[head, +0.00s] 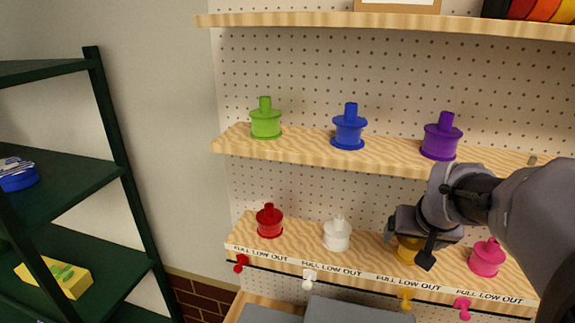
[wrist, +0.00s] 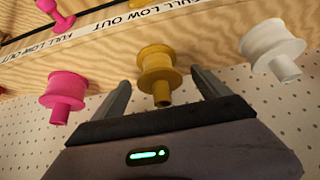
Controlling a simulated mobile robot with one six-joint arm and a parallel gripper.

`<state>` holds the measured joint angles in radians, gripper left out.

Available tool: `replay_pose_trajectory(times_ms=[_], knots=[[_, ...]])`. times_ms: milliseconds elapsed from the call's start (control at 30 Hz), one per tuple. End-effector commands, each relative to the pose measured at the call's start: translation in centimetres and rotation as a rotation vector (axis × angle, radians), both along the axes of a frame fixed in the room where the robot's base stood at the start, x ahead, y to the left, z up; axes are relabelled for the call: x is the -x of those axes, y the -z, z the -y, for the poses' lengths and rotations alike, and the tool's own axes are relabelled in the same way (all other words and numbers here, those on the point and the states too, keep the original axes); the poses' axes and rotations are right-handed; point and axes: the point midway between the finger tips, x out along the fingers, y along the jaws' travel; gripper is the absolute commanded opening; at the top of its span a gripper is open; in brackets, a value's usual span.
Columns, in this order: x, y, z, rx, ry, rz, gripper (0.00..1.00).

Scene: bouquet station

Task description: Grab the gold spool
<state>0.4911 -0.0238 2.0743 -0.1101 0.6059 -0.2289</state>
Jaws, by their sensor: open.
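The gold spool (head: 407,250) stands on the lower wooden shelf, between the white spool and the pink spool, partly hidden behind my gripper in the head view. In the wrist view the gold spool (wrist: 158,70) shows whole, with its peg toward me. My gripper (wrist: 161,85) is open, with one finger on each side of the gold spool's peg and a visible gap on both sides. In the head view my gripper (head: 408,240) is over the gold spool. I cannot tell whether it touches the spool.
On the lower shelf (head: 300,245) stand a red spool (head: 269,221), a white spool (head: 338,234) and a pink spool (head: 487,257). The upper shelf holds green (head: 265,120), blue (head: 349,128) and purple (head: 441,137) spools. Coloured pegs, one gold (head: 404,296), line the front edge.

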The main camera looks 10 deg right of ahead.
Motion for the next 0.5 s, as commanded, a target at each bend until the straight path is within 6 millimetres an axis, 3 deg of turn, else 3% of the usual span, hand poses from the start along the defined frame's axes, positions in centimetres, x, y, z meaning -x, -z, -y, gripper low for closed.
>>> replay_pose_trajectory(times_ms=[267,500], knots=[[-0.38,0.60,0.18,0.001,0.000,0.002,0.86],[-0.35,0.59,0.18,0.001,0.000,0.002,0.39]])
